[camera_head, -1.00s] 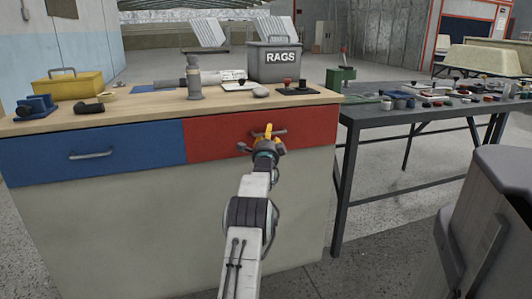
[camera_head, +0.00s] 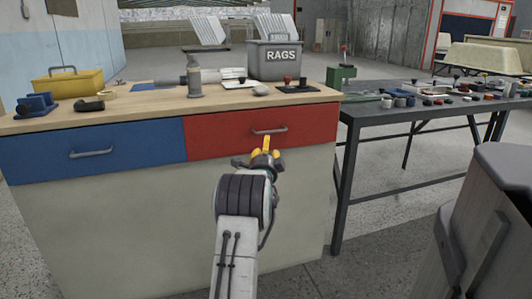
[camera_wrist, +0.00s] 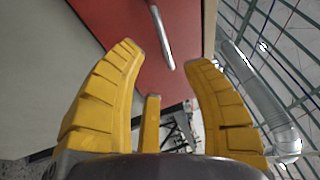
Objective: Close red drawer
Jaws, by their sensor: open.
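The red drawer (camera_head: 225,140) is at the right of the wooden-topped workbench. Its front looks level with the blue drawer front beside it, with no clear gap under the top. Its grey bar handle (camera_head: 269,130) is in plain view. My gripper (camera_head: 265,148) is in front of the drawer's lower part, just below the handle. In the wrist view my gripper (camera_wrist: 165,57) has its yellow fingers spread and empty. The red front (camera_wrist: 115,25) and the handle (camera_wrist: 161,38) lie beyond the fingertips, with the handle apart from them.
The blue drawer (camera_head: 60,155) is to the left. The benchtop (camera_head: 130,103) holds a yellow toolbox (camera_head: 68,84), a RAGS bin (camera_head: 274,62) and small parts. A dark metal table (camera_head: 420,112) stands right, and a grey container (camera_head: 500,190) is at the near right.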

